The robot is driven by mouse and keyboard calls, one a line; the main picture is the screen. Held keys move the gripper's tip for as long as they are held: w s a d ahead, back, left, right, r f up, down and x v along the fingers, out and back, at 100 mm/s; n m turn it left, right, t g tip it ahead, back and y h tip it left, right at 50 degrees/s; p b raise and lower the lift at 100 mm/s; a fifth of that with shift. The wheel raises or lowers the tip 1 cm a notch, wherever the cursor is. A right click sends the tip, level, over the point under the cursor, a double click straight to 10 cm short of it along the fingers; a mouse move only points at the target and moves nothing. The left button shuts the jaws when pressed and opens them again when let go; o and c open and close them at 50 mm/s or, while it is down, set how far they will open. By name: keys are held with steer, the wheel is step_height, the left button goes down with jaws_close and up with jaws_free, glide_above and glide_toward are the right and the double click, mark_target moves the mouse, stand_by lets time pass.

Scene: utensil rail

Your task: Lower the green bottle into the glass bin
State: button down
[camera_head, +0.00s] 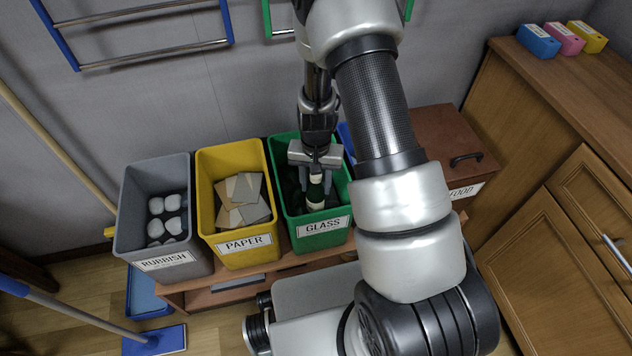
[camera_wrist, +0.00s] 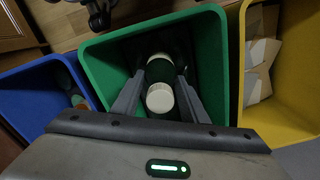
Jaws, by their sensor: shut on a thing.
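The green bottle (camera_head: 315,193), dark with pale bands, is upright or nearly so inside the mouth of the green glass bin (camera_head: 321,228). My gripper (camera_head: 316,172) is shut on the bottle near its pale top, at the bin's opening. In the wrist view my gripper (camera_wrist: 160,100) has one finger on each side of the bottle (camera_wrist: 159,70), with the walls of the glass bin (camera_wrist: 102,70) around them. The bottle's base and the bin floor are hard to make out in the dark. Whether the bottle touches the floor cannot be told.
The yellow paper bin (camera_head: 232,248) with cardboard stands left of the glass bin, and the grey rubbish bin (camera_head: 162,250) with pale lumps beyond it. A blue bin (camera_wrist: 40,95) adjoins the other side. A brown food box (camera_head: 450,140) stands right, partly behind my arm.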

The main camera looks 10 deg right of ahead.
steer(key=shift+f, duration=0.2)
steer(key=c, duration=1)
jaws_free()
step_height(320, 180, up, 17)
steer(key=p, duration=0.5)
steer(key=shift+r, duration=0.2)
